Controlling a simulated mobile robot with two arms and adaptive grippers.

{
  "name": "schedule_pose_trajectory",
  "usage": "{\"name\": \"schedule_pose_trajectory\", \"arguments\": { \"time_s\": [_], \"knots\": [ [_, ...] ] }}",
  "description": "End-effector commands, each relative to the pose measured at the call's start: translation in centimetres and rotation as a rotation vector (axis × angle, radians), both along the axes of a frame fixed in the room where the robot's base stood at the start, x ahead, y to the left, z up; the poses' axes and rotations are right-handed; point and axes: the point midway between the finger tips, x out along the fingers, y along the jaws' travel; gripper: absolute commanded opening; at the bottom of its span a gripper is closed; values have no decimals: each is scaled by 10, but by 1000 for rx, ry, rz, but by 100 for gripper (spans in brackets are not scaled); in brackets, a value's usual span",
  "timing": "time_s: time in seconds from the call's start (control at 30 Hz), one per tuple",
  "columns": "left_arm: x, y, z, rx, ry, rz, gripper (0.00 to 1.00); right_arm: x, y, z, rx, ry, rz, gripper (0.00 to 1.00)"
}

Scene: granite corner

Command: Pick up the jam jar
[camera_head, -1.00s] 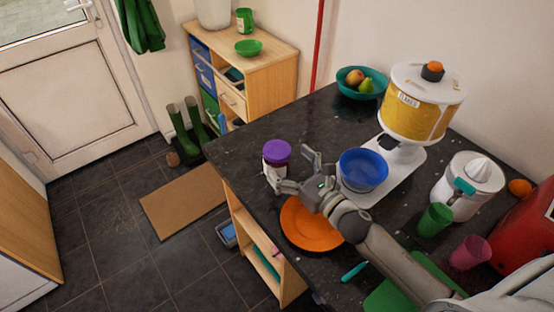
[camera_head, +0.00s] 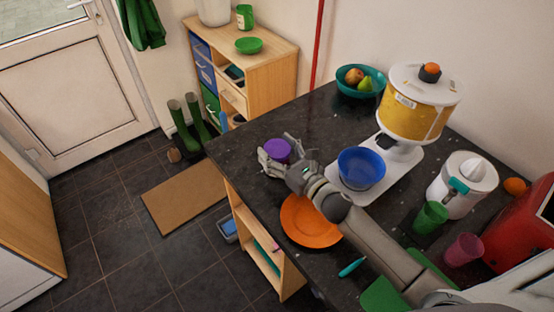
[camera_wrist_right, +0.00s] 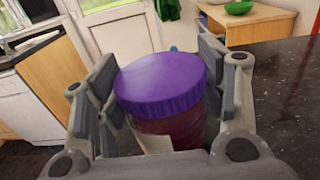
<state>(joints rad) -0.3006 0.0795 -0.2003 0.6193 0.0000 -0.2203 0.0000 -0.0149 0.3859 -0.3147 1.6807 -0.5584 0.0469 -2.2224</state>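The jam jar (camera_head: 277,151) has a purple lid and stands upright near the left edge of the dark worktop. In the right wrist view its lid (camera_wrist_right: 160,84) fills the middle, above a dark red body with a pale label. My right gripper (camera_head: 278,156) is around the jar, one finger on each side. In the wrist view the fingers (camera_wrist_right: 162,100) are spread, the right one very close to the jar and a narrow gap beside the left one. Firm contact does not show. My left gripper is not in view.
An orange plate (camera_head: 309,222) and a blue bowl (camera_head: 361,168) on the white and yellow mixer (camera_head: 418,105) stand close to my right arm. A green cup (camera_head: 430,217) and a juicer (camera_head: 463,186) are farther right. The worktop behind the jar is clear.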

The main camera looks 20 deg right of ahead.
Motion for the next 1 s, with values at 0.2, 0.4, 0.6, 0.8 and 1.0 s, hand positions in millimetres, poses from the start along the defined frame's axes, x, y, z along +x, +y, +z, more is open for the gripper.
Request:
{"name": "schedule_pose_trajectory", "arguments": {
  "time_s": [0.2, 0.4, 0.6, 0.8, 1.0],
  "knots": [
    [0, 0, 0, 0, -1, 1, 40, 0, 0, 1, 1, -3, 1, 29],
    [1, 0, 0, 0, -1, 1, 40, 0, 0, 2, 1, -3, 1, 29],
    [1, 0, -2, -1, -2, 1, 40, 0, 0, 7, -3, -4, 1, 29],
    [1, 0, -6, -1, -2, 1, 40, 1, 0, 29, -4, -8, 4, 29],
    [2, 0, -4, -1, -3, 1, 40, -20, 21, 68, -1, -8, 6, 29]
  ]
}}
